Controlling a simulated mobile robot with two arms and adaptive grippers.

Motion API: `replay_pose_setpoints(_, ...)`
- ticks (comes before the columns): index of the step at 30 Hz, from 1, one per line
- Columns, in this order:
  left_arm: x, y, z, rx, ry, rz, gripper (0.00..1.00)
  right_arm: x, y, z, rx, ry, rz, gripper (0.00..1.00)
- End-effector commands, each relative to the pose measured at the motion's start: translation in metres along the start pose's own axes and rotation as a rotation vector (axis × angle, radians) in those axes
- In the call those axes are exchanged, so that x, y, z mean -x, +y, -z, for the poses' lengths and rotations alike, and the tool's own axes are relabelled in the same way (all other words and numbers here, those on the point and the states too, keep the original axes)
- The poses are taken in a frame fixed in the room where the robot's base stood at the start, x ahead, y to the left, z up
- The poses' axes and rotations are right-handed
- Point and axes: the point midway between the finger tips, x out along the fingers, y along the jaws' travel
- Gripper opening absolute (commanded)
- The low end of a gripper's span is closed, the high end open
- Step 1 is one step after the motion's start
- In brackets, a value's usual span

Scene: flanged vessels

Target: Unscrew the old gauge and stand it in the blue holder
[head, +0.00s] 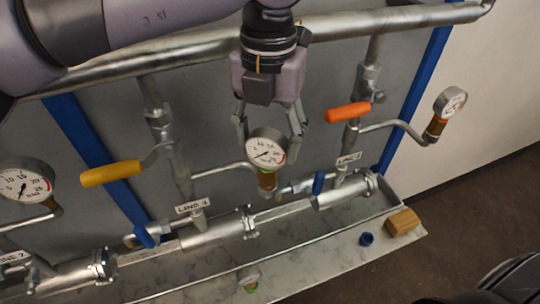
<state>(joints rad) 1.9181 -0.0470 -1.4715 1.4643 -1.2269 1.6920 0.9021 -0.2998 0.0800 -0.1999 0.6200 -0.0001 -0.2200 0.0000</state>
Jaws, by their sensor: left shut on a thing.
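My left gripper (268,128) comes down from above, with its fingers shut on the round white-faced gauge (266,148) in the middle. This gauge stands upright on a brass fitting (267,180) at the end of a thin bent pipe. I cannot tell whether its thread is loose. The blue holder (366,239), a small cup, stands on the tray ledge to the lower right and looks empty. A small metal piece with a green ring (249,279) sits at the tray's front edge; its face is not clear. My right gripper is not in view.
Other gauges stand at the left (22,184) and upper right (450,101). A yellow handle (110,174) and an orange handle (348,112) flank my gripper. A wooden block (403,222) lies right of the holder. Flanged vessels (215,232) line the tray.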

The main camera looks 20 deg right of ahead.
Motion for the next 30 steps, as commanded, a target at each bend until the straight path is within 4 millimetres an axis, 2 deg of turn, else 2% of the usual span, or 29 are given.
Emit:
replay_pose_setpoints(1, 0.013, 0.003, -0.003, 0.009, -0.021, 0.004, 0.00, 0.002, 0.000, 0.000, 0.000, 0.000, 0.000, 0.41)
replay_pose_setpoints(5, 0.016, 0.003, -0.003, 0.010, -0.021, 0.004, 0.00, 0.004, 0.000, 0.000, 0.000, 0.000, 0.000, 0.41)
replay_pose_setpoints(16, 0.046, 0.002, -0.002, 0.006, -0.014, 0.003, 0.00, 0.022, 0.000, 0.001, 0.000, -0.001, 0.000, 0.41)
replay_pose_setpoints(26, 0.046, 0.000, -0.001, 0.002, -0.010, 0.003, 0.00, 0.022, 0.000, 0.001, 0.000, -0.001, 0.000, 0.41)
replay_pose_setpoints(30, 0.046, 0.000, -0.001, 0.001, -0.010, 0.003, 0.10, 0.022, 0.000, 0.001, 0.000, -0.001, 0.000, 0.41)
